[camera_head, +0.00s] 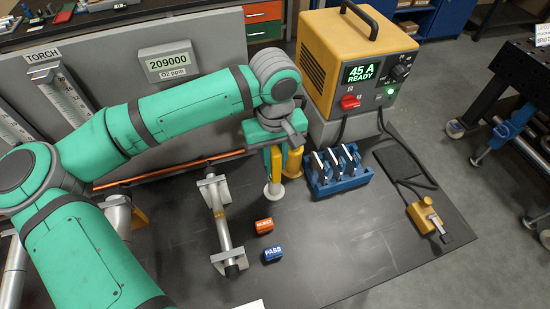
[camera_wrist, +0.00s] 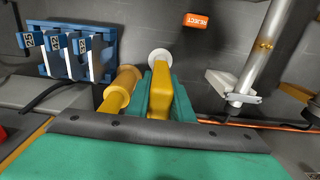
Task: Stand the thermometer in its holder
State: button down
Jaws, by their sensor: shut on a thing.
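My gripper (camera_head: 274,152) points down over the dark bench in front of the yellow machine. Its green jaws are shut on a yellow piece (camera_wrist: 161,78) with a pale round disc at its lower end, which looks like the thermometer. In the head view the thermometer (camera_head: 273,188) hangs or stands upright, disc down; whether the disc touches the bench I cannot tell. Just right of it is an amber spool-shaped piece (camera_head: 294,164), also in the wrist view (camera_wrist: 117,92). It stands close beside the jaws; whether it is the holder I cannot tell.
A blue rack (camera_head: 341,187) with numbered plates stands to the right. A pipe on clamps (camera_head: 220,222) lies to the left, with REJECT (camera_head: 264,226) and PASS (camera_head: 272,255) blocks near it. A copper rod (camera_head: 170,170) runs behind.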

jog(key=c, duration=1.5)
grip_release()
notch_tip(320, 180, up, 11)
jog(key=shift+f, duration=0.1)
